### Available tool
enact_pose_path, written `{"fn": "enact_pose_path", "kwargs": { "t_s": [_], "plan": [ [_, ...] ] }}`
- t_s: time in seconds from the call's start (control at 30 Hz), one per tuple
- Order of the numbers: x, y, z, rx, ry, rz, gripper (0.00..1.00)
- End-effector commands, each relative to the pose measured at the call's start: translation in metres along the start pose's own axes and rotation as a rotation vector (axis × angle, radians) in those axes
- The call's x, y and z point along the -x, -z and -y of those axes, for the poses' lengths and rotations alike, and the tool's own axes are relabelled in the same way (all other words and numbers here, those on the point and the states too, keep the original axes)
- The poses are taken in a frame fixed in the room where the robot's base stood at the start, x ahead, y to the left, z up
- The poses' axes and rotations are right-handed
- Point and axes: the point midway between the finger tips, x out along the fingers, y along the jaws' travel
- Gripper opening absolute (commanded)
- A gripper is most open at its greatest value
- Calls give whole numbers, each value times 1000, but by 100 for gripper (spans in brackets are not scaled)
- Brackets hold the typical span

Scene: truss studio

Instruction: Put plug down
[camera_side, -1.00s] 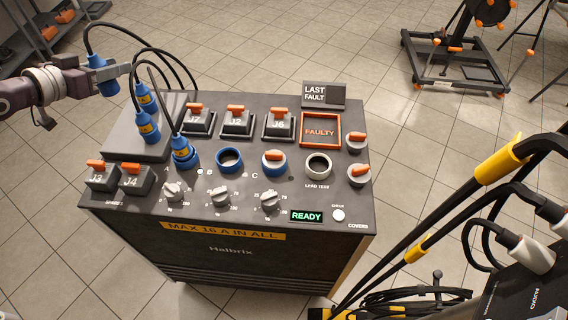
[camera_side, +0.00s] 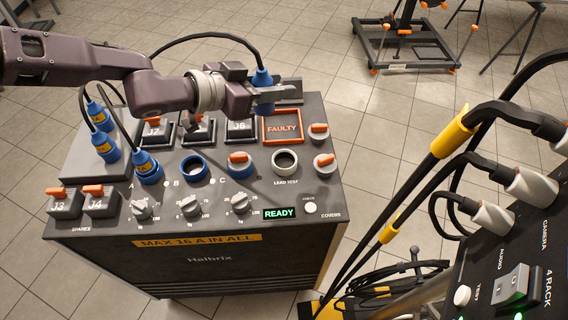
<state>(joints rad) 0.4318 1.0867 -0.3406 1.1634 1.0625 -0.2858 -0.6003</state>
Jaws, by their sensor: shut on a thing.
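My gripper (camera_side: 272,94) is shut on a blue plug (camera_side: 263,77) with a black cable arching back to the left. It holds the plug above the back right of the black console (camera_side: 190,260), just behind the orange-framed square marked FAULTY (camera_side: 282,142). The square looks empty. One blue plug (camera_side: 148,168) stands in socket A. Two more blue plugs stand at the grey block on the left, the front one (camera_side: 106,149) and the back one (camera_side: 98,115). Socket B (camera_side: 195,168) is an open blue ring. My gripper hides most of the LAST FAULT sign.
Socket C (camera_side: 239,163) has an orange-handled cover. The LEAD TEST ring (camera_side: 285,160) is open. Covers J7 (camera_side: 154,131) and J6 (camera_side: 240,129) stand behind the sockets, with my arm above them. A green READY display (camera_side: 280,213) is lit. A cabled rack (camera_side: 520,250) stands at right.

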Motion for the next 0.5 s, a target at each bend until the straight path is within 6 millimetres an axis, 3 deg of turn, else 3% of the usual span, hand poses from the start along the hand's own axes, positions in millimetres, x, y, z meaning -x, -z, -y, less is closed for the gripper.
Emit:
{"fn": "enact_pose_path", "kwargs": {
  "t_s": [0.23, 0.5],
  "plan": [
    [-23, 13, -41, -21, -35, -10, 0],
    [-40, -34, -38, -19, -32, -6, 0]
  ]
}}
